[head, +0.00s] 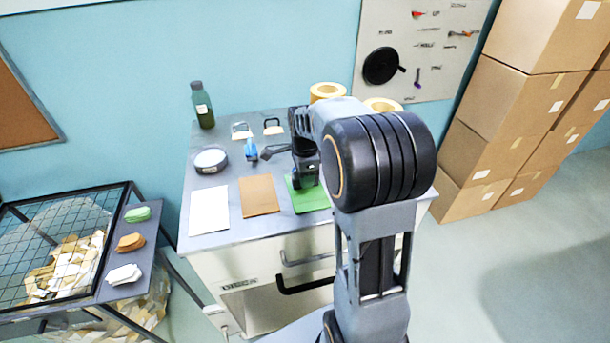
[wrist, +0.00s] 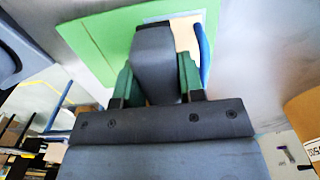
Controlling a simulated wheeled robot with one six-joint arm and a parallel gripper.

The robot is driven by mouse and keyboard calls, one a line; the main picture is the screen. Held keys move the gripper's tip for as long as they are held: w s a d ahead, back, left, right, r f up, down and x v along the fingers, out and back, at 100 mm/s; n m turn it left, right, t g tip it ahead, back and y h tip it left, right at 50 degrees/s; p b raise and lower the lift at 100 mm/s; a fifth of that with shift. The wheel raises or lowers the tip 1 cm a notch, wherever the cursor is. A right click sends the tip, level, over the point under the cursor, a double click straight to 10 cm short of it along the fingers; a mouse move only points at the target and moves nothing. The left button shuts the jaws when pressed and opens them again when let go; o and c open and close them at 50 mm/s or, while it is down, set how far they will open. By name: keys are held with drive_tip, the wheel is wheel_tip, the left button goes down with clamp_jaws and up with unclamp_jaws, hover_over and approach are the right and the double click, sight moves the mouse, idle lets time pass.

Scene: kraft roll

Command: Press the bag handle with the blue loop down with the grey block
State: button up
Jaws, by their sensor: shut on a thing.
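My gripper (wrist: 156,75) is shut on the grey block (wrist: 154,50), held between its two green fingers in the wrist view. The block is over the green sheet (wrist: 88,42). The blue loop (wrist: 204,52) of the bag handle shows just right of the block, with its cream patch (wrist: 184,36) partly hidden behind the block. Whether the block touches the patch cannot be told. In the head view my gripper (head: 306,178) is low over the green sheet (head: 312,202), and my arm hides the handle.
A brown sheet (head: 259,196) and a white sheet (head: 209,210) lie left of the green one.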

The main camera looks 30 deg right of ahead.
drive_tip(key=shift+r+p, duration=2.6)
drive_tip(key=shift+r, duration=0.9)
drive_tip(key=shift+f, duration=0.1)
